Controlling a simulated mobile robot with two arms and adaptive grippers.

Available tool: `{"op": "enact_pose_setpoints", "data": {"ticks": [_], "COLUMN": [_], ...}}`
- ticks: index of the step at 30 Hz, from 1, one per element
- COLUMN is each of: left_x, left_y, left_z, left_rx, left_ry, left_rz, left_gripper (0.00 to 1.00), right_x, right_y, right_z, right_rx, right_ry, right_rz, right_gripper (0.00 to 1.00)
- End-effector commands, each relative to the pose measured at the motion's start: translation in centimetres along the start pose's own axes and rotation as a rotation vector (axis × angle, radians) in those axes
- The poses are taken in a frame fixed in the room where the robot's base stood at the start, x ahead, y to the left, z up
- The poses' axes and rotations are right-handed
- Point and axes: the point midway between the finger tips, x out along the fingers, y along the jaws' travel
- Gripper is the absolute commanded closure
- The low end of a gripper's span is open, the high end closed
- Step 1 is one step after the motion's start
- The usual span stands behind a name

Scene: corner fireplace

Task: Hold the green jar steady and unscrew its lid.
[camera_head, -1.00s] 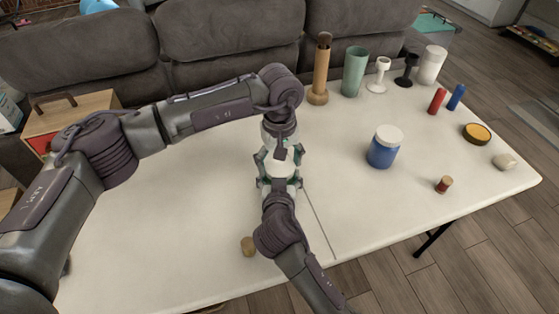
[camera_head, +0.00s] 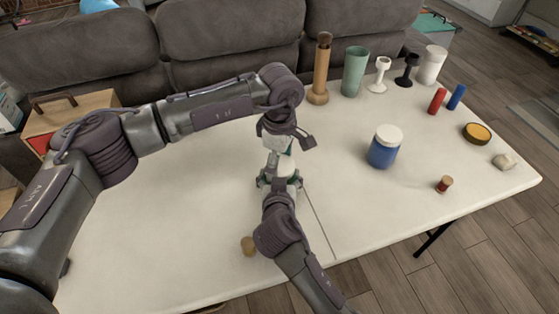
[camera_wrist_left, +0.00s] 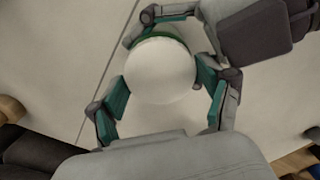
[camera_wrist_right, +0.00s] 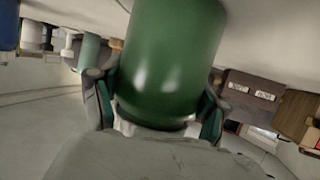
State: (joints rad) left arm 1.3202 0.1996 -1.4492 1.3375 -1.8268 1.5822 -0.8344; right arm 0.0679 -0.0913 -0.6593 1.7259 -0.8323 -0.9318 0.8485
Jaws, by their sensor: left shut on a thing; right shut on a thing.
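The green jar (camera_wrist_right: 172,50) fills the middle of the right wrist view, between the pads of my right gripper (camera_wrist_right: 158,108), which is shut on its body. The round white lid (camera_wrist_left: 160,68) shows in the left wrist view, with a thin green rim of the jar (camera_wrist_left: 165,36) beyond it. My left gripper (camera_wrist_left: 162,94) is around the lid from above, shut on it. In the head view my arms and grippers hide most of the jar, which is held over the middle of the table; a bit of the white lid (camera_head: 286,165) shows.
A blue jar with a white lid (camera_head: 384,151) stands to the right on the white table (camera_head: 160,215). A cork (camera_head: 248,246) is near the front edge. A wooden pepper mill (camera_head: 320,70), a green cup (camera_head: 354,72) and several other items line the back. The table's left part is clear.

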Motion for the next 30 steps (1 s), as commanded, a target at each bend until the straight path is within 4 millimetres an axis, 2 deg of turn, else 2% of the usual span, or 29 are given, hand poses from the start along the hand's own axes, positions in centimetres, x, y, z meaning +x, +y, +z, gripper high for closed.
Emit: {"op": "enact_pose_setpoints", "data": {"ticks": [2, 3, 7, 17, 25, 30], "left_x": [0.0, 0.0, 0.0, -0.5, -3.8, -4.8], "left_y": [0.0, 0.0, 0.0, 0.0, 0.0, 0.0], "left_z": [0.0, 0.0, 0.0, 0.1, 0.1, 0.1], "left_rx": [0.001, 0.001, 0.002, 0.005, 0.006, 0.033], "left_ry": [0.000, 0.000, 0.000, -0.001, -0.001, -0.001], "left_rz": [0.001, 0.001, 0.001, 0.000, 0.000, -0.001], "left_gripper": [0.63, 0.20, 0.00, 0.00, 0.00, 0.01], "right_x": [0.0, 0.0, 0.0, 0.0, 0.0, 0.0], "right_y": [-0.1, -0.1, -0.1, 0.1, 0.1, 0.0], "right_z": [0.0, 0.0, 0.0, 0.0, 0.0, 0.0], "right_rx": [0.000, 0.000, 0.000, 0.000, 0.000, 0.000], "right_ry": [0.000, 0.000, 0.000, 0.000, 0.000, 0.000], "right_rz": [-0.001, -0.001, -0.001, 0.001, 0.001, 0.001], "right_gripper": [1.00, 1.00, 1.00, 1.00, 1.00, 1.00]}}
